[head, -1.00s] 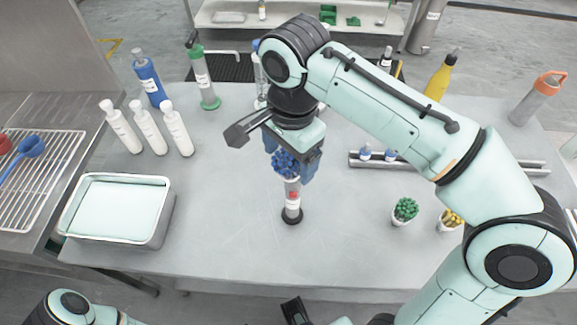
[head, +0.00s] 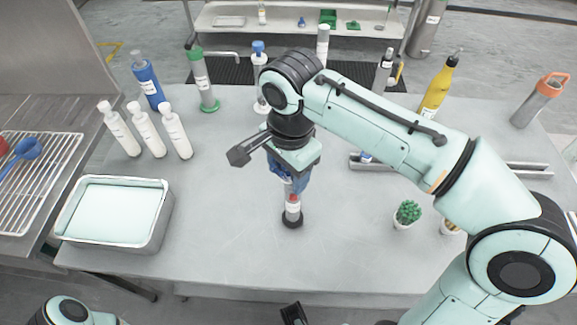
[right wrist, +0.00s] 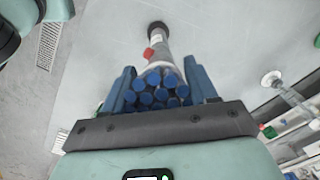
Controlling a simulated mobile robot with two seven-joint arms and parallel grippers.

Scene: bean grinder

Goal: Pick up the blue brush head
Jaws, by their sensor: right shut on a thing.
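A cluster of blue rods, the blue brush head (right wrist: 150,92), tops an upright pale tube (head: 292,206) with a red mark and black base, standing on the grey table. My right gripper (head: 288,180) points down over the tube's top. It is shut on the blue brush head, with one blue finger on each side in the right wrist view (right wrist: 160,88). In the head view the gripper mostly hides the brush head.
A metal tray (head: 112,212) and several white bottles (head: 144,128) stand at the left. A green cluster in a cup (head: 406,214) is at the right. A metal rail (head: 500,168) lies behind it. Bottles line the back. The table around the tube is clear.

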